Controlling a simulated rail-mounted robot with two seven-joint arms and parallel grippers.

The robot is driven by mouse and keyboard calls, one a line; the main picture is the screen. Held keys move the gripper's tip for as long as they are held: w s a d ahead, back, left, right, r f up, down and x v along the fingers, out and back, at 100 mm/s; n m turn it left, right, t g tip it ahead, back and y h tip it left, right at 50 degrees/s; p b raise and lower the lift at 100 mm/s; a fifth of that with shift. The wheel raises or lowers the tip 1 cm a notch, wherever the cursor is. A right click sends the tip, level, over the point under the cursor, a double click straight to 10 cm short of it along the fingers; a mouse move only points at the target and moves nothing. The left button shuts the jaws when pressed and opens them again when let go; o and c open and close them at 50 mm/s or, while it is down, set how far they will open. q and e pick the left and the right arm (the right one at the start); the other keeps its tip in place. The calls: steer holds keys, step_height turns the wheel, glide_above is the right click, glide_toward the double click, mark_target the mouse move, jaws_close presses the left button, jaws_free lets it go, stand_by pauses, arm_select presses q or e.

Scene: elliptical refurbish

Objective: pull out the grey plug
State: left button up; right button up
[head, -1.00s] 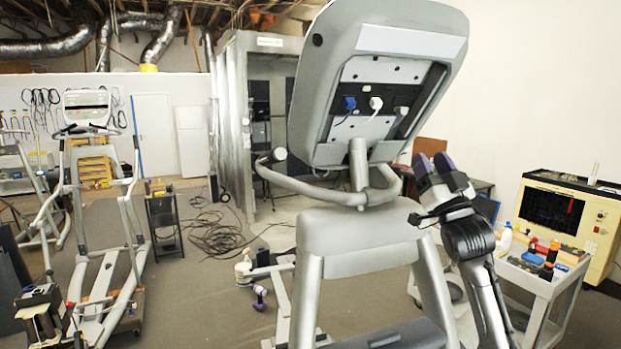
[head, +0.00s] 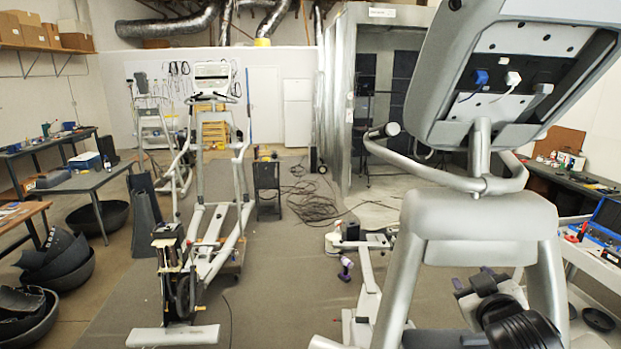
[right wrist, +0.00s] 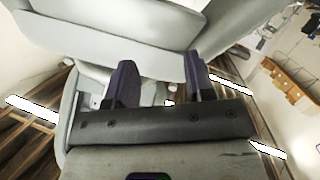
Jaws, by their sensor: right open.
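The grey plug (head: 543,89) sits in the dark socket strip on the back of the elliptical's console (head: 540,40), at the upper right of the head view. It is the rightmost plug there, beside a white plug (head: 513,78) and a blue plug (head: 481,77). My right gripper (head: 472,278) is low, below the console and in front of the machine's frame, well apart from the plug. In the right wrist view its two dark purple fingers (right wrist: 158,78) stand apart with no plug between them. My left gripper is out of view.
The elliptical's curved handlebar (head: 440,175) and wide grey column cover (head: 480,228) lie between my right gripper and the console. A tool trolley (head: 595,262) stands at the right.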

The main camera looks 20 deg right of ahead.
steer(key=s+a+f+n+g+y, duration=0.1)
steer(key=s+a+f+g+y, duration=0.3)
steer(key=a+f, duration=0.65)
steer(key=s+a+f+n+y, duration=0.2)
steer(key=s+a+f, duration=0.45)
steer(key=f, duration=0.75)
steer(key=s+a+f+g+y, duration=0.1)
steer(key=s+a+f+g, duration=0.25)
steer(key=s+f, duration=0.4)
steer(key=s+a+f+g+y, duration=0.1)
steer(key=s+a+f+g, duration=0.1)
steer(key=s+a+f, duration=0.5)
steer(key=s+d+r+p, duration=0.1)
steer(key=r+p, duration=0.6)
steer(key=s+d+r+p, duration=0.1)
steer(key=d+r+p, duration=0.1)
steer(key=r+p, duration=0.5)
steer(key=shift+s+d+r+m, duration=0.25)
steer(key=shift+s+r+m, duration=0.1)
steer(key=shift+s+m, duration=0.05)
steer(key=shift+g, duration=0.25)
